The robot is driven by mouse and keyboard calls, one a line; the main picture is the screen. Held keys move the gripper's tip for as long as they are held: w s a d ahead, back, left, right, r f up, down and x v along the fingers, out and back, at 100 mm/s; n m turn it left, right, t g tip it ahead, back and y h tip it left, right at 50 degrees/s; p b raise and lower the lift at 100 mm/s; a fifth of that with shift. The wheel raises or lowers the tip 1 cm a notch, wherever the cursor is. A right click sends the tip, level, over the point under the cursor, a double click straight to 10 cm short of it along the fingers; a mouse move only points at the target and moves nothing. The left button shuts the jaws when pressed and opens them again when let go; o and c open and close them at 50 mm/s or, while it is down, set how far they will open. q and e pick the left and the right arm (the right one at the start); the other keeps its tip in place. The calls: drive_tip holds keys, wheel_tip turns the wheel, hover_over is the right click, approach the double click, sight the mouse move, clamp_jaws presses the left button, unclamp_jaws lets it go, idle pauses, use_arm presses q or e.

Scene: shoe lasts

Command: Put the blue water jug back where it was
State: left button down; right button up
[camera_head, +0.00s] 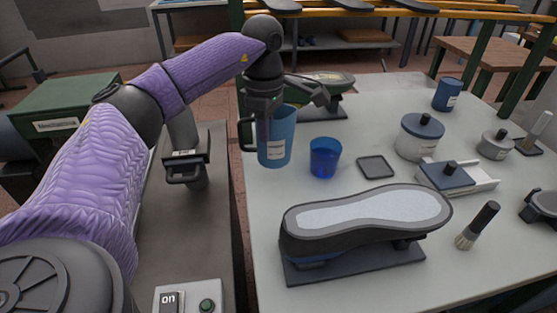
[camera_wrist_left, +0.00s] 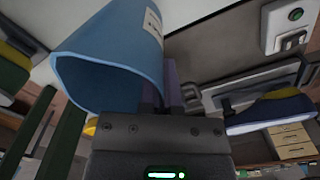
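The blue water jug (camera_head: 277,140) is upright at the left edge of the pale table, with a label on its front and a dark handle on its left. Whether its base touches the table is unclear. My left gripper (camera_head: 266,112) reaches down at the jug's rim and left side. In the left wrist view the jug (camera_wrist_left: 110,60) shows its open mouth, close against the left of the fingers (camera_wrist_left: 165,92). The fingers are close together and appear shut on the jug; the exact contact is hidden. My right gripper is not in view.
A blue cup (camera_head: 325,158) stands just right of the jug, beside a dark square coaster (camera_head: 376,167). A shoe last with a sole (camera_head: 365,215) lies in front, and another shoe (camera_head: 325,82) is behind. Pots, a brush (camera_head: 478,225) and a blue can (camera_head: 447,94) stand farther right.

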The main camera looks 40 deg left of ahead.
sight(266, 155)
use_arm(q)
wheel_tip(266, 155, down, 6)
drive_tip(key=shift+s+r+b, duration=0.1)
drive_tip(key=shift+r+b, duration=0.1)
drive_tip(key=shift+b, duration=0.65)
drive_tip(key=shift+f, duration=0.3)
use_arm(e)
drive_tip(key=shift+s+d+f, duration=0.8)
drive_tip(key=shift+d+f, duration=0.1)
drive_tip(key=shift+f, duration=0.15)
